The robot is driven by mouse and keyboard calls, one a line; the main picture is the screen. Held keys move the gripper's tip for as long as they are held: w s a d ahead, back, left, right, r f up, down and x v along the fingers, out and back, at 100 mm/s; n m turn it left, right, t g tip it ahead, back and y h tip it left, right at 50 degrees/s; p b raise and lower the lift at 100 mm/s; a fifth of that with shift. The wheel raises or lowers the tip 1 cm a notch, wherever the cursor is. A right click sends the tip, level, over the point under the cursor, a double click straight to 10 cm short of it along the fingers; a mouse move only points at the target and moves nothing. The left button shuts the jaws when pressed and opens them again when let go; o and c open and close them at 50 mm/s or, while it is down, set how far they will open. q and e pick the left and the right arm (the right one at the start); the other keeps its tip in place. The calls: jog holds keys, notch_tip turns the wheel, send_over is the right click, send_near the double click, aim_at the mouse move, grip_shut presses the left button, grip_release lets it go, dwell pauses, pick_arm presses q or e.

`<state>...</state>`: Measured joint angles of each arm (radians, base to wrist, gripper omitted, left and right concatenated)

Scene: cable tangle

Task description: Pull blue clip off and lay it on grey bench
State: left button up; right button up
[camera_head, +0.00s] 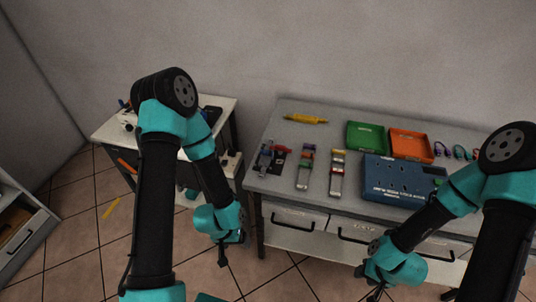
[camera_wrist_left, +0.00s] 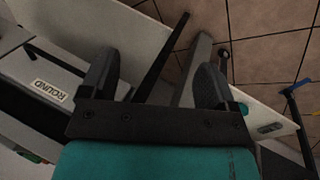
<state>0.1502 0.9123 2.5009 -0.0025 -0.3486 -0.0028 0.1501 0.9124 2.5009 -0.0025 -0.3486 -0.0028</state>
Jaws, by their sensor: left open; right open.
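The grey bench (camera_head: 285,197) stands right of centre in the head view. A small cluster with blue and red parts (camera_head: 265,158) lies near its left end; I cannot tell which part is the blue clip. Two grey strips with coloured pieces, a left one (camera_head: 304,174) and a right one (camera_head: 337,182), lie beside it. My left gripper (camera_head: 226,252) hangs in front of the bench's left end, apart from it; the left wrist view shows its fingers (camera_wrist_left: 157,80) open and empty. My right gripper (camera_head: 374,294) is low in front of the bench, open, partly cut off by the frame.
A blue panel (camera_head: 385,175), green tray (camera_head: 365,138), orange tray (camera_head: 410,147) and yellow tool (camera_head: 305,119) lie on the bench, with coloured loops (camera_head: 459,153) at right. A white side table (camera_head: 108,132) stands left. Bare bench shows left of the green tray.

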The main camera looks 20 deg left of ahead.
pick_arm(q)
jog(key=shift+o, duration=0.3)
jog(key=shift+o, duration=0.2)
jog(key=shift+w+a, duration=0.1)
jog(key=shift+w, duration=0.05)
jog(key=w+a+r+n+t, duration=0.1)
jog(key=w+a+r, duration=0.3)
jog(key=w, duration=0.3)
jog(key=w+a+r+n+t+y, duration=0.1)
jog(key=w+a+r+n+t, duration=0.15)
jog(key=w, duration=0.35)
jog(key=w+a+r+n+t, duration=0.1)
jog(key=w+a+r, duration=0.35)
jog(key=w, duration=0.25)
jog(key=w+d+r+m+g+y, duration=0.1)
jog(key=w+d+r+m, duration=0.1)
jog(key=w+d+r, duration=0.2)
jog(key=w+d+r+m+g+y, duration=0.1)
jog(key=w+d+r, duration=0.3)
jog(key=r, duration=0.5)
jog(key=w+d+r+m+g, duration=0.3)
jog(key=w+d+r, duration=0.1)
jog(key=r, duration=0.3)
jog(key=shift+w+d+r+y, duration=0.15)
jog(key=shift+w+d+y, duration=0.25)
jog(key=shift+d, duration=0.35)
